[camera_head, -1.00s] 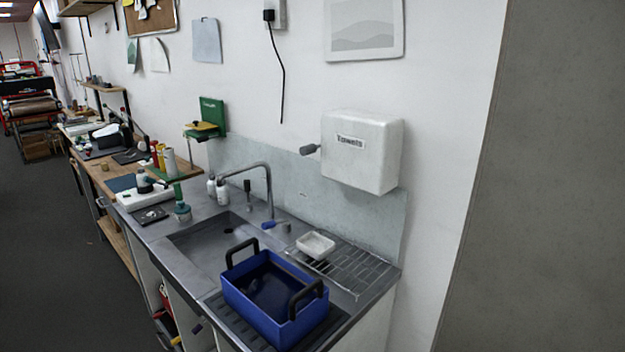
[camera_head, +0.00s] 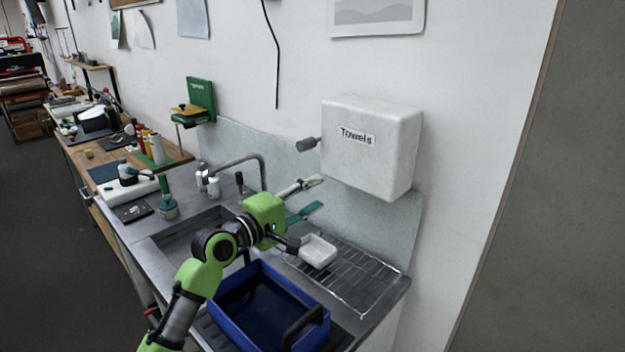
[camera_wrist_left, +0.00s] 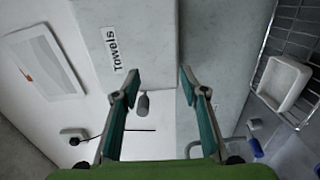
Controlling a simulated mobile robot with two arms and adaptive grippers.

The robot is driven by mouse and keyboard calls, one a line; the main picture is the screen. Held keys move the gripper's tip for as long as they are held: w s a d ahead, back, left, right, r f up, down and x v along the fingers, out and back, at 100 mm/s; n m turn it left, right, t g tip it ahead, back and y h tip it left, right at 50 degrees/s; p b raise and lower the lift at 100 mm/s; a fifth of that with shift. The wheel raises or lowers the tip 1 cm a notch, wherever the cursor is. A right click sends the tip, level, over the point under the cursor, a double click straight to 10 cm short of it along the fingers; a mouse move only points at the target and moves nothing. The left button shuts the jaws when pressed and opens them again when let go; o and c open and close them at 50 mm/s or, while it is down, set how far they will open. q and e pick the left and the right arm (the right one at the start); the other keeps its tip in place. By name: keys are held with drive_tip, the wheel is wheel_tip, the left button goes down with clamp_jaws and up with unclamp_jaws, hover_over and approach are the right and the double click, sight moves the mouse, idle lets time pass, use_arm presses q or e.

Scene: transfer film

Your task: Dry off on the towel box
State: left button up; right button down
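The white towel box (camera_head: 375,165), labelled "Towels", is fixed to the wall above the sink's drainboard. A grey knob (camera_head: 306,145) sticks out of its left side. My left gripper (camera_head: 317,193) is open and empty, below the knob and just below and left of the box, apart from both. In the left wrist view its spread fingers (camera_wrist_left: 160,73) have the knob (camera_wrist_left: 142,104) showing between them, with the box (camera_wrist_left: 140,20) beyond. My right gripper is not in view.
A blue tray with black handles (camera_head: 222,318) stands at the sink front, under my left arm. A white dish (camera_head: 318,252) sits on the drainboard rack (camera_head: 362,280). The curved faucet (camera_head: 245,160) stands left of the gripper. A grey wall edge (camera_head: 540,200) rises at right.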

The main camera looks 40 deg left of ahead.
use_arm(q)
drive_tip(key=w, duration=0.3)
drive_tip(key=w+r+b, duration=0.1)
drive_tip(key=w, duration=0.2)
drive_tip(key=w+d, duration=0.1)
drive_tip(key=w, duration=0.3)
drive_tip(key=shift+r+b, duration=0.15)
drive_tip(key=shift+b, duration=0.25)
drive_tip(key=shift+w, duration=0.25)
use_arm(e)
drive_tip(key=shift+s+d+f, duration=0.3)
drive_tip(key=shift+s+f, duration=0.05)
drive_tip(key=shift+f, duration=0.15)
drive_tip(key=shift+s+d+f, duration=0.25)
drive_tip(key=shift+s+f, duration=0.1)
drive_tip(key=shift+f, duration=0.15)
